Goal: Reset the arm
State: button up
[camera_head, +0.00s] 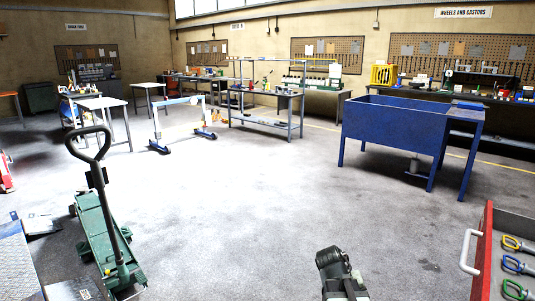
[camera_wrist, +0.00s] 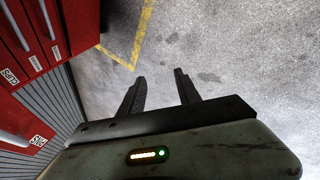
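My gripper (camera_wrist: 160,76) shows in the wrist view with its two dark fingers apart and only bare grey floor between and beyond them. It is open and holds nothing. In the head view a dark part of my arm (camera_head: 338,272) rises from the bottom edge, right of centre; the fingers cannot be made out there. A green trolley jack (camera_head: 100,240) with a black looped handle stands on the floor at the left, well apart from my arm.
A red drawer unit (camera_head: 483,262) with an open drawer of coloured shackles stands close at the right; red drawers (camera_wrist: 35,40) fill the wrist view's left. A blue tub bench (camera_head: 395,130) stands further back. Workbenches (camera_head: 265,108) line the back. The middle floor is clear.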

jog(key=s+a+f+g+y, duration=0.25)
jog(key=s+a+y, duration=0.3)
jog(key=a, duration=0.55)
notch_tip(320, 180, up, 18)
jog(key=p, duration=1.8)
jog(key=shift+a+t, duration=0.2)
jog(key=shift+t, duration=0.15)
